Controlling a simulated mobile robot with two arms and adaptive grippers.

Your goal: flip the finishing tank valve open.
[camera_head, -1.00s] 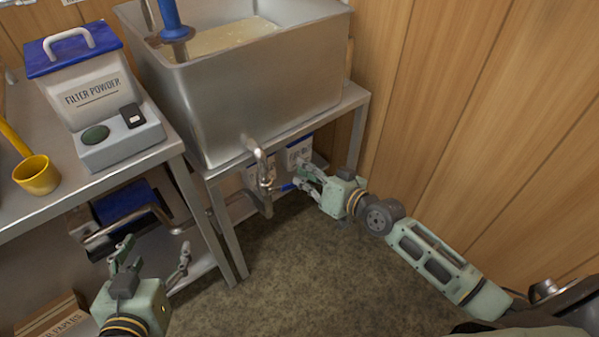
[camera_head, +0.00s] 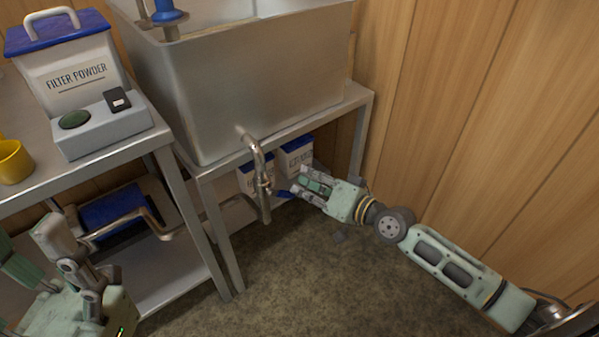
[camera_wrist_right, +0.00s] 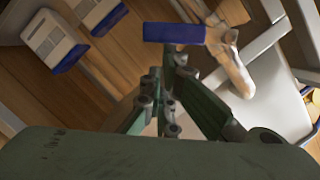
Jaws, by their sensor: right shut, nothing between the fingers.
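The finishing tank (camera_head: 260,85) is a large steel tub on a metal stand. A bent steel outlet pipe (camera_head: 257,155) comes out of its front and turns down. The valve's blue lever (camera_head: 284,194) sticks out to the right of the pipe, and its inner end is partly hidden. In the right wrist view the blue lever (camera_wrist_right: 174,32) lies sideways beside the pipe (camera_wrist_right: 232,65), just beyond the fingertips. My right gripper (camera_head: 297,187) is shut and empty, close to the lever's free end; I cannot tell whether they touch. My left gripper (camera_head: 35,250) is open and empty at lower left.
White tubs with blue lids (camera_head: 296,157) stand under the tank behind the valve. A shelf table (camera_head: 150,148) at left holds a filter powder bin (camera_head: 75,80), a grey scale (camera_head: 105,130) and a yellow cup (camera_head: 12,162). A wooden wall (camera_head: 460,120) bounds the right side.

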